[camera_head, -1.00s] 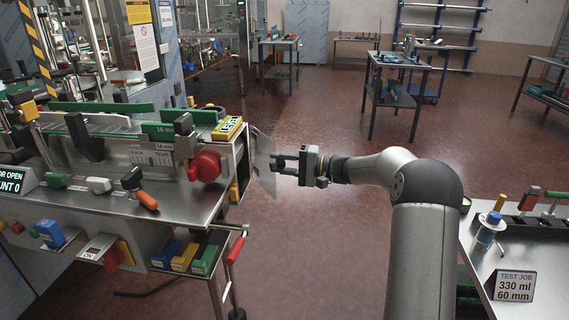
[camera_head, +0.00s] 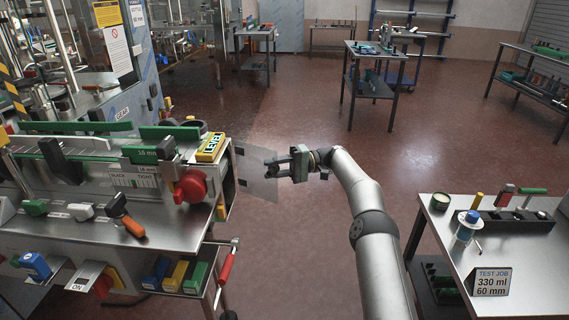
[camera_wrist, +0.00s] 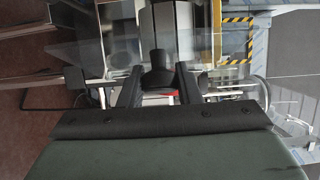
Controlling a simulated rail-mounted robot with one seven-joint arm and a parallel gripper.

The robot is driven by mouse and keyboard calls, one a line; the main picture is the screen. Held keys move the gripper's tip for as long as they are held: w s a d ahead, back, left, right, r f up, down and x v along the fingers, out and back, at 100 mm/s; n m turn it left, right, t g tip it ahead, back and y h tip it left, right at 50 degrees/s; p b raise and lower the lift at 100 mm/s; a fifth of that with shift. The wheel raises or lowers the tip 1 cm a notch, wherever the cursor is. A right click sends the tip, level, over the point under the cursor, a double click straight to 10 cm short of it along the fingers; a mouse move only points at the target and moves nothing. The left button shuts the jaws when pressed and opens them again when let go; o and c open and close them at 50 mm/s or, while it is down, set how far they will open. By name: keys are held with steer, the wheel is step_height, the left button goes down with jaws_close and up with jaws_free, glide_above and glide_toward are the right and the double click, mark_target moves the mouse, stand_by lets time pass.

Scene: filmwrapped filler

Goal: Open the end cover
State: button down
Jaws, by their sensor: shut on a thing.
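The end cover (camera_head: 257,184) is a clear, see-through panel at the right end of the steel machine. It stands swung out from the open end, with dark fittings along its machine-side edge. My gripper (camera_head: 283,167) is at the panel's outer part, reaching in from the right. In the wrist view, a dark round knob (camera_wrist: 157,75) sits between the two black fingers of my gripper (camera_wrist: 157,90), and the jaws are shut on it. The fingertips' exact contact is partly hidden.
A red knob (camera_head: 190,187) and a yellow level (camera_head: 210,147) are on the machine near its open end. A red-handled lever (camera_head: 226,267) juts out below. A steel table (camera_head: 450,240) with a test job sign (camera_head: 492,282) stands at right. Open floor lies between.

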steer(key=shift+a+r, duration=0.1)
steer(key=shift+r, duration=0.05)
stand_by(0.4)
steer(key=c, duration=1.1)
jaws_free()
steer(key=shift+s, duration=0.1)
